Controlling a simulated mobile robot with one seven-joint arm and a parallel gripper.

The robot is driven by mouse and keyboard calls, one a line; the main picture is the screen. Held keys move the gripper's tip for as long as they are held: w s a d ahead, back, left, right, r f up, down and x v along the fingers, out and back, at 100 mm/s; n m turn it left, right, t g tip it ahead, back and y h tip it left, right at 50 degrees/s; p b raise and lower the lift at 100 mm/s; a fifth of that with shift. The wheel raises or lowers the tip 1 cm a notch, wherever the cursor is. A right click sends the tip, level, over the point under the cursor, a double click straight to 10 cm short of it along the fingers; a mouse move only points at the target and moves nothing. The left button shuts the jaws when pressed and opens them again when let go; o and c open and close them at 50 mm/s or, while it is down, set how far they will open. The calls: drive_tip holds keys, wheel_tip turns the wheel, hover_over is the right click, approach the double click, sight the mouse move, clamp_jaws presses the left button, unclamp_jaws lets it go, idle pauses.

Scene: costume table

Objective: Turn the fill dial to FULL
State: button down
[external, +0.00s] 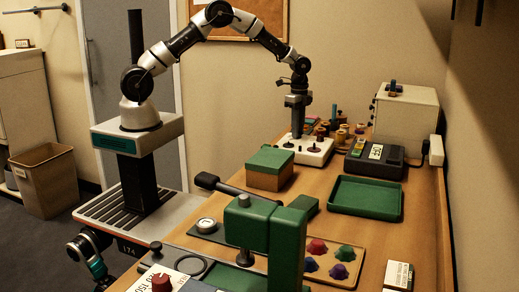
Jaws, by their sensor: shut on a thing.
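A white panel (312,158) with small dark knobs lies on the table below my arm. My gripper (297,133) points straight down over the left back part of this panel. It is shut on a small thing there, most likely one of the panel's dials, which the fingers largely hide. Another dark knob (315,148) stands free on the panel to the right. Labels and the FULL mark are too small to read, so I cannot tell which dial is held or where it points.
A green-lidded box (270,167) stands just in front of the panel. A dark keypad device (375,160) is to the right, with several coloured spools (341,136) behind the panel. A green tray (366,197) looks empty. A green press (247,222) stands in the foreground.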

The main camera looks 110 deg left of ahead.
drive_tip(key=n+b, duration=0.1)
drive_tip(key=n, duration=1.1)
drive_tip(key=shift+b, duration=0.3)
drive_tip(key=shift+n, duration=0.3)
drive_tip(key=c, duration=1.5)
unclamp_jaws()
wheel_tip(320, 180, up, 18)
drive_tip(key=shift+f, duration=0.25)
